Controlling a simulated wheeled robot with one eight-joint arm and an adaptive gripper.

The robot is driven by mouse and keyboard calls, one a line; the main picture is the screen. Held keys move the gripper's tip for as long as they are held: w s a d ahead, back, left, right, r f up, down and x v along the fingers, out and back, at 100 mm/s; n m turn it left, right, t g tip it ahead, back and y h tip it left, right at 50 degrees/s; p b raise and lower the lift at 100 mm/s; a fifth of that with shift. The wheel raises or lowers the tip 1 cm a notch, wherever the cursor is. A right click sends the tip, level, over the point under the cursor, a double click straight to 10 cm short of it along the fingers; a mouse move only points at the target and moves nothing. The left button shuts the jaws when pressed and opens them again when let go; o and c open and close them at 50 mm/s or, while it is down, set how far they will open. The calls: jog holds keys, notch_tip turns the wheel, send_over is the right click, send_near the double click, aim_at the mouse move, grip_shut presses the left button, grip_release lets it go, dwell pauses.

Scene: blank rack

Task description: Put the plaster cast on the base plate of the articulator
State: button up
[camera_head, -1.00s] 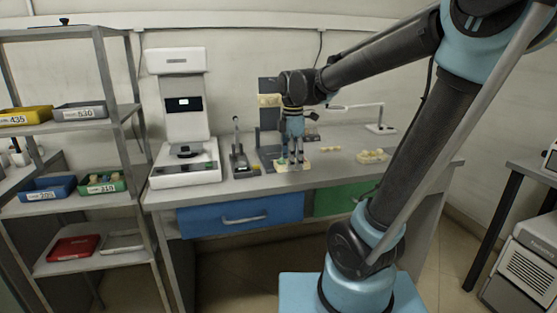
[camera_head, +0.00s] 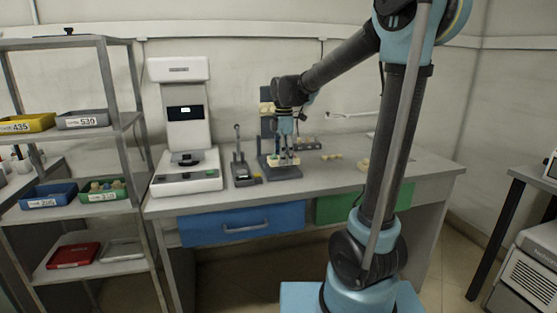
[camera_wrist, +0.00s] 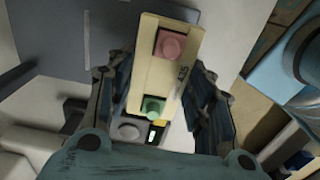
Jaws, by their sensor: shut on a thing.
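The plaster cast (camera_wrist: 158,80) is a cream block with a pink and a green square stud and dark lettering on one edge. My gripper (camera_wrist: 163,85) is shut on it, one finger along each long side. In the head view my gripper (camera_head: 286,161) points down, with the cream cast (camera_head: 276,161) at its fingertips. The cast is over the dark base plate (camera_head: 286,173) of the articulator, whose grey column (camera_head: 266,128) stands just behind. I cannot tell whether the cast touches the plate. My fingers hide part of both.
A white device (camera_head: 186,125) and a small dark stand (camera_head: 242,170) are to the left on the bench (camera_head: 410,172). Cream pieces (camera_head: 331,156) lie to the right. Shelves (camera_head: 118,125) stand far left.

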aim_at(279, 157)
jog(key=w, duration=0.2)
jog(key=w+a, duration=0.1)
jog(key=w, duration=0.3)
jog(key=shift+w+a, duration=0.2)
jog(key=shift+a, duration=0.2)
jog(key=shift+s+f, duration=0.1)
jog(key=shift+f, duration=1.65)
jog(key=o, duration=1.2)
jog(key=shift+f, duration=0.1)
